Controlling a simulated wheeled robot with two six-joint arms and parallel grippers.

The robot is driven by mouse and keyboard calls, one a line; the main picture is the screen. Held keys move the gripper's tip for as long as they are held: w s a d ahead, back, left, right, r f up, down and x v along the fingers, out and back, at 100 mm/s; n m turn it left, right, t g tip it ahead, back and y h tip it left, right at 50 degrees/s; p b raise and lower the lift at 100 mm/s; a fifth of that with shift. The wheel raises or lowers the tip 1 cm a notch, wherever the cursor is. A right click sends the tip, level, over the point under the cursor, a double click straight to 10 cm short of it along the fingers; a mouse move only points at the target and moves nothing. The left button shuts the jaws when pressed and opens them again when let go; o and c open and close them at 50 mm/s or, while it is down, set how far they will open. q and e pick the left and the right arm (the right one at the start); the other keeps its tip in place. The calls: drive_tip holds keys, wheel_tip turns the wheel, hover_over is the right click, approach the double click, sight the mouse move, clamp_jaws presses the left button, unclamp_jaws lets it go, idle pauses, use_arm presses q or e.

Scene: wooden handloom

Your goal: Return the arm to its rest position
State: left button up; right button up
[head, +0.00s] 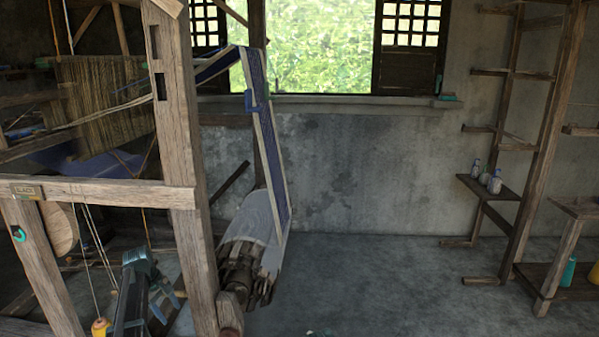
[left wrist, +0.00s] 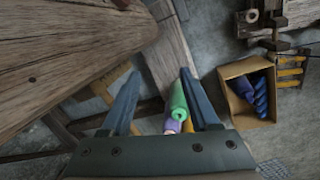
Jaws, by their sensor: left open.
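My left gripper (head: 158,296) is low at the left in the head view, behind the loom's front rail and left of its thick upright post. The left wrist view shows its two fingers (left wrist: 160,85) spread apart with nothing held between them. Beyond the fingers in that view are a green roll (left wrist: 179,100) and a purple roll (left wrist: 171,125), partly hidden by the gripper. I cannot tell how far below the fingers they are. My right gripper does not show in either view.
The wooden loom post (head: 180,130) and front rail (head: 110,192) stand close to my left arm. A yellow-topped weight (head: 100,327) hangs on cords nearby. A cardboard box (left wrist: 240,105) with blue rolls sits on the floor. The middle floor (head: 380,275) is clear; shelves (head: 490,188) stand right.

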use_arm(q)
drive_tip(key=s+d+m+g+y, duration=0.1)
drive_tip(key=s+d+m+y, duration=0.1)
drive_tip(key=s+d+m, duration=1.05)
drive_tip(key=s+d+m+g+y, duration=0.1)
drive_tip(key=s+d+m, duration=0.4)
drive_tip(key=s+d, duration=1.45)
drive_tip(key=w+d+r+p, duration=0.1)
drive_tip(key=r+p, duration=1.8)
drive_tip(key=w+d+r+p, duration=0.1)
drive_tip(key=d+r+p, duration=0.1)
drive_tip(key=r+p, duration=1.7)
drive_tip(key=shift+w+r+p, duration=0.15)
drive_tip(key=shift+p, duration=0.15)
drive_tip(key=shift+d+n, duration=0.1)
drive_tip(key=shift+n, duration=0.15)
